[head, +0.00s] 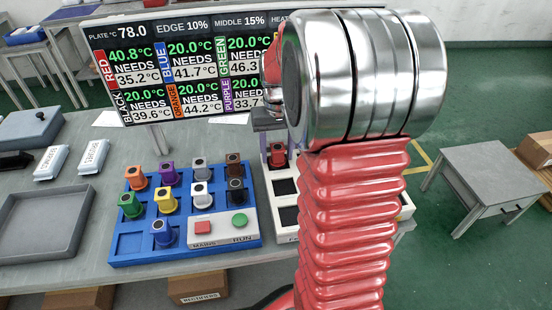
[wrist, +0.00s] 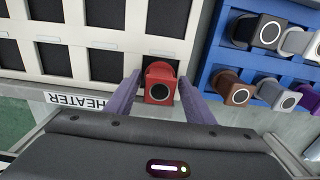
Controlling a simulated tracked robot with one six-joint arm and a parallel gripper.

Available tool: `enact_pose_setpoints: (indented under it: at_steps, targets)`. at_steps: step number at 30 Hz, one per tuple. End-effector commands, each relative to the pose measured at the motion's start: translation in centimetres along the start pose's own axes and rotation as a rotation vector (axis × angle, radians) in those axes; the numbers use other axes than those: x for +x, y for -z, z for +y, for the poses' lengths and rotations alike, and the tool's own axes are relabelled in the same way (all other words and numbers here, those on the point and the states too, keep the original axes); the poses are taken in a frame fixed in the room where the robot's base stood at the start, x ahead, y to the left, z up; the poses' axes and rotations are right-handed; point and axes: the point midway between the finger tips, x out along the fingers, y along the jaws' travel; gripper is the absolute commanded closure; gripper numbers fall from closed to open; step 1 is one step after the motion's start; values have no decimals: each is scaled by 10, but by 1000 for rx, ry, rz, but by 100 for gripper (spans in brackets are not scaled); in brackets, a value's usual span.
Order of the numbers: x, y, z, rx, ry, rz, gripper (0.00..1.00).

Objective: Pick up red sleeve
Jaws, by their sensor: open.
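The red sleeve (wrist: 160,88) stands on a black square of the white heater (wrist: 111,63), in the row by the edge nearest my gripper in the wrist view. It has a dark round top with a pale ring. In the head view the red sleeve (head: 278,155) shows at the heater's far left corner. My gripper (wrist: 159,79) is open, with one purple-grey finger on each side of the sleeve. I cannot tell whether either finger touches it. In the head view my arm hides the gripper and much of the heater.
A blue rack (head: 127,244) left of the heater holds several coloured sleeves and a panel with red and green buttons. A screen (head: 185,65) stands behind, reading 40.8°C for red, needs 35.2°C. A grey tray (head: 40,222) lies at left.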

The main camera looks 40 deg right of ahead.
Motion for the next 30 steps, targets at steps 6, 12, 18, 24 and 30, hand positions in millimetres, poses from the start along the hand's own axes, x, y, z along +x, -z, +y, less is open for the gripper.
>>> enact_pose_setpoints:
  at_steps: [6,12,18,24,30]
  targets:
    - [0,0,0,0,0,0,58]
    - [0,0,0,-1,0,0,72]
    - [0,0,0,-1,0,0,86]
    - [-1,0,0,-1,0,1,99]
    - [-2,0,-1,-1,0,2,99]
